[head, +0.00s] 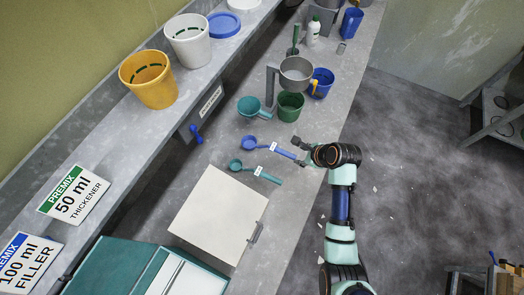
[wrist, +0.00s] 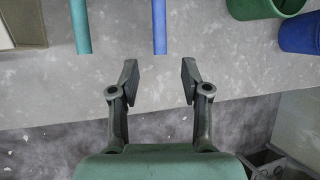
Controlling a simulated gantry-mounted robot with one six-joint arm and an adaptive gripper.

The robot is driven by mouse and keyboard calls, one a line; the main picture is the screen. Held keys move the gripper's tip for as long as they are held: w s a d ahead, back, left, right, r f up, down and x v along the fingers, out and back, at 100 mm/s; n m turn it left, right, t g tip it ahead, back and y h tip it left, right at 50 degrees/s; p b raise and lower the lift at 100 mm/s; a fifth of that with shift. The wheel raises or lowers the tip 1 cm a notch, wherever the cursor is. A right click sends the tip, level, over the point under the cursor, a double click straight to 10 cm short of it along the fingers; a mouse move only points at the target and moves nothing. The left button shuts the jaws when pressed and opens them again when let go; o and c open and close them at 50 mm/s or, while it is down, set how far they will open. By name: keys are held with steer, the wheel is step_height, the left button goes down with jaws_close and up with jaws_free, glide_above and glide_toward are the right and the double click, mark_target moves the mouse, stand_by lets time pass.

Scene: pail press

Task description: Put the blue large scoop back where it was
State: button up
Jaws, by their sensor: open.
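The blue scoop (head: 250,143) lies on the grey bench, its bowl to the left and its handle pointing right; a white tag sits on the handle. In the wrist view only its blue handle (wrist: 159,25) shows, and the bowl is out of frame. My gripper (head: 300,152) is at the bench's right edge, by the handle's end. It is open and empty. In the wrist view the handle's end lies just beyond my fingertips (wrist: 159,78), lined up with the gap between them and not visibly touched.
A teal scoop (head: 235,165) lies parallel, close to the blue one. A green pail (head: 290,106), a teal ladle-like cup (head: 250,107), a grey jug (head: 296,74) and a blue pail (head: 321,83) stand behind. A pale board (head: 218,214) lies in front. Labels stand on the left shelf.

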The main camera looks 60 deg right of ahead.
steer(key=w+a+r+n+t, duration=0.3)
steer(key=w+a+r+n, duration=1.1)
steer(key=w+a+n, duration=0.45)
steer(key=w+a+r+n+t+y, duration=0.1)
steer(key=a+r+n+t, duration=0.1)
steer(key=a+r+n, duration=0.4)
steer(key=w+a+r+n+t+y, duration=0.1)
steer(key=a+r+n+t+y, duration=0.1)
steer(key=a+r+n, duration=0.5)
steer(key=a+n, duration=0.4)
steer(key=a, duration=0.5)
steer(key=shift+t, duration=0.3)
